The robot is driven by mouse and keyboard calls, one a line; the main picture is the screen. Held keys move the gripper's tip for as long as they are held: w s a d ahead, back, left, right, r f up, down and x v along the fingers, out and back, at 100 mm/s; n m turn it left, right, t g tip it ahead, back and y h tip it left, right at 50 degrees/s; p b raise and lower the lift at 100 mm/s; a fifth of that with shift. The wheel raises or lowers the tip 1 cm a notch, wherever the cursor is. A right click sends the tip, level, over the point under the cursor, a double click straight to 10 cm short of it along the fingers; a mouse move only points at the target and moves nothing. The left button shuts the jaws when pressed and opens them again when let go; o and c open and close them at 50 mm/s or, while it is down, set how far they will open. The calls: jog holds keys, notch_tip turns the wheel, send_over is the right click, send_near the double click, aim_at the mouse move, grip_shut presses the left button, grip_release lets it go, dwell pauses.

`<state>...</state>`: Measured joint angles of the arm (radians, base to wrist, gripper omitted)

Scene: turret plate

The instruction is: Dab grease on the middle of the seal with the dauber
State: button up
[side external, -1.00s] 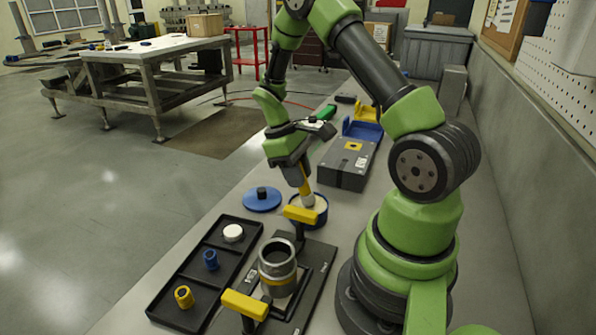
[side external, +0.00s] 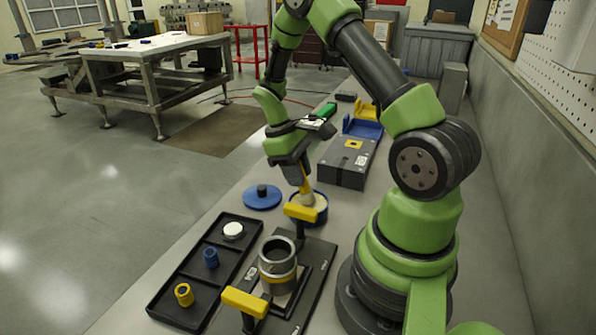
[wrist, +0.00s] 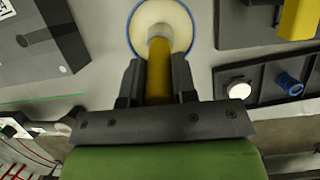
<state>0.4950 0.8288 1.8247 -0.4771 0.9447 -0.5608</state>
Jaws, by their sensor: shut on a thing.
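My gripper (side external: 294,173) is shut on the yellow handle of the dauber (wrist: 158,72), which points down. The dauber's pale head (side external: 307,200) is at the mouth of a blue-rimmed grease pot (side external: 324,212) with cream-coloured contents. In the wrist view the pot (wrist: 137,40) lies straight beyond my fingers, with the dauber over its middle. How deep the head sits cannot be told. A metal cylinder with a gold band (side external: 279,275) stands open-topped on a black fixture plate (side external: 318,290). I cannot make out which part is the seal.
Yellow-handled clamps (side external: 245,303) flank the cylinder. A blue lid (side external: 262,198) lies beside the pot. A grey box (side external: 348,165) stands behind.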

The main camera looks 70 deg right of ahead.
jog(key=shift+r, duration=3.5)
jog(key=w+a+r, duration=0.1)
jog(key=w+a, duration=0.2)
jog(key=a, duration=0.4)
jog(key=w+a+r, duration=0.2)
jog(key=a, duration=0.6)
jog(key=w+d+f+t, duration=0.2)
jog(key=w+f+t, duration=0.2)
jog(key=w, duration=0.2)
jog(key=shift+d+f, duration=0.2)
jog(key=shift+d, duration=0.2)
jog(key=shift+w, duration=0.1)
